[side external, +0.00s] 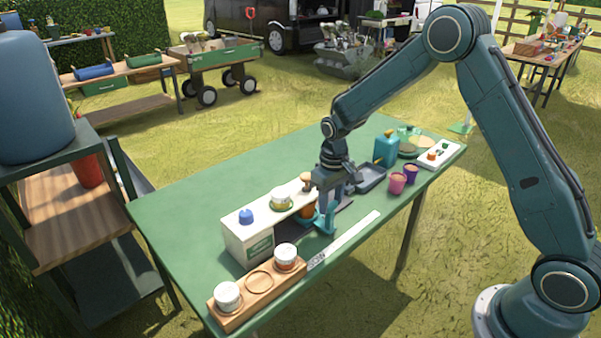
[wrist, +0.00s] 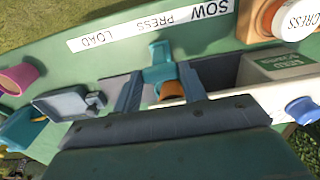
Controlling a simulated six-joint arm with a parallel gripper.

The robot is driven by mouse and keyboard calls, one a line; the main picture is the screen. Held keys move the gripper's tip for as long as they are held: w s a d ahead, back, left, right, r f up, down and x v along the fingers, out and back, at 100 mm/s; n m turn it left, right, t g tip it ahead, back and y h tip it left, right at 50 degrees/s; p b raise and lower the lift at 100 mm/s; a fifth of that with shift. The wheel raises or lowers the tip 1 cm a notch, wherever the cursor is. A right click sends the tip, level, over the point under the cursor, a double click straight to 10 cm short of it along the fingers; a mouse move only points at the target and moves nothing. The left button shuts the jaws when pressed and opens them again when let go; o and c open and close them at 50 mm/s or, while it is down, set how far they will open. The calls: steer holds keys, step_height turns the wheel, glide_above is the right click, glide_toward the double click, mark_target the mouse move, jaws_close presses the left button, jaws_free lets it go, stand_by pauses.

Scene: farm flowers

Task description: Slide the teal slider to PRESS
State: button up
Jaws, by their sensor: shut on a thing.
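The teal slider (side external: 325,220) stands on the green table beside the white seed-sowing box. It also shows in the wrist view (wrist: 158,62) between my fingers. My gripper (side external: 329,197) is lowered over it and shut on its upper part; the fingers also show in the wrist view (wrist: 160,88). The white label strip (wrist: 152,24) reads LOAD, PRESS and SOW. The slider's near end lies about level with the word PRESS. An orange pot (side external: 306,211) is at the slider, partly hidden by my gripper; it also shows in the wrist view (wrist: 171,90).
The white box (side external: 247,241) with a blue knob is left of my gripper. A wooden rack (side external: 258,296) with white-lidded jars is at the front. A grey tray (side external: 371,178), pink and purple cups (side external: 397,183) and a teal container (side external: 386,151) stand on the right.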

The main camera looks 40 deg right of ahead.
steer(key=o, duration=1.4)
steer(key=shift+r, duration=0.15)
steer(key=shift+r, duration=6.8)
steer(key=shift+r, duration=0.1)
